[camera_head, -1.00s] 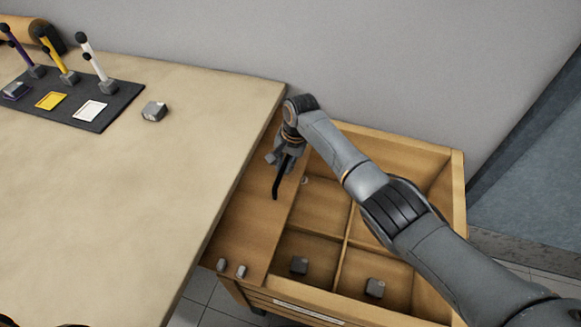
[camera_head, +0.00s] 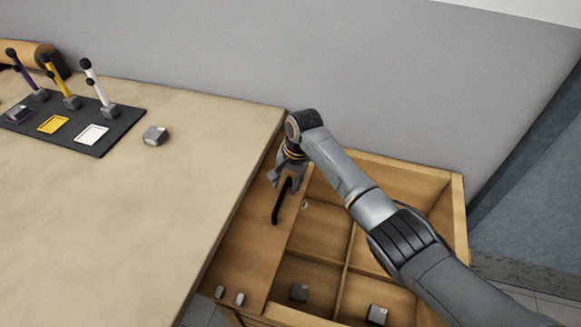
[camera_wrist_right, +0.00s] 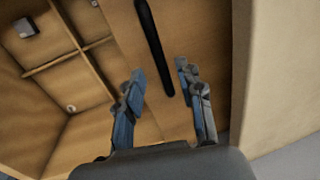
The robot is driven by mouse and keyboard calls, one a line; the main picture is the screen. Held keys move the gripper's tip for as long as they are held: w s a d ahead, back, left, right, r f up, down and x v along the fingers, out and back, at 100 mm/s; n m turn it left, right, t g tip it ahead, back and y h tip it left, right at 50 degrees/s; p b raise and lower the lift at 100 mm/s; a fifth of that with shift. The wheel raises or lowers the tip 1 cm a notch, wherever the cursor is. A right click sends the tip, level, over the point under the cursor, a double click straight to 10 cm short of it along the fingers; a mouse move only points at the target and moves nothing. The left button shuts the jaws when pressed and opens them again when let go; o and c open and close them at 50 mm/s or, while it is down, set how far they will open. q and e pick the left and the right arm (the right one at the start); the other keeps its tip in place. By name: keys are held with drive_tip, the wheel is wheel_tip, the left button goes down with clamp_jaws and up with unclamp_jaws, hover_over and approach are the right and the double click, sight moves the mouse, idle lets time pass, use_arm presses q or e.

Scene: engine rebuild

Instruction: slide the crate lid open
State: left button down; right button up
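The crate lid (camera_head: 243,248) is a flat wooden panel over the left part of the wooden crate (camera_head: 459,215), beside the table edge. The rest of the crate is uncovered. A black bar handle (camera_head: 277,212) is on the lid; it also shows in the right wrist view (camera_wrist_right: 150,40). My right gripper (camera_head: 283,180) is at the far end of the handle. In the right wrist view its fingers (camera_wrist_right: 160,72) are apart, with the handle's end between them in the picture and gaps on both sides. Contact cannot be told. My left gripper is out of view.
The table (camera_head: 200,180) lies close along the lid's left side. Small grey blocks (camera_head: 299,292) (camera_head: 377,314) lie in crate compartments. Two small grey pieces (camera_head: 239,299) are at the lid's near end. A wall (camera_head: 400,80) stands behind.

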wheel_tip(320, 180, up, 9)
drive_tip(key=d, duration=0.1)
drive_tip(key=shift+s+d+f, duration=0.2)
drive_tip(key=shift+d, duration=0.15)
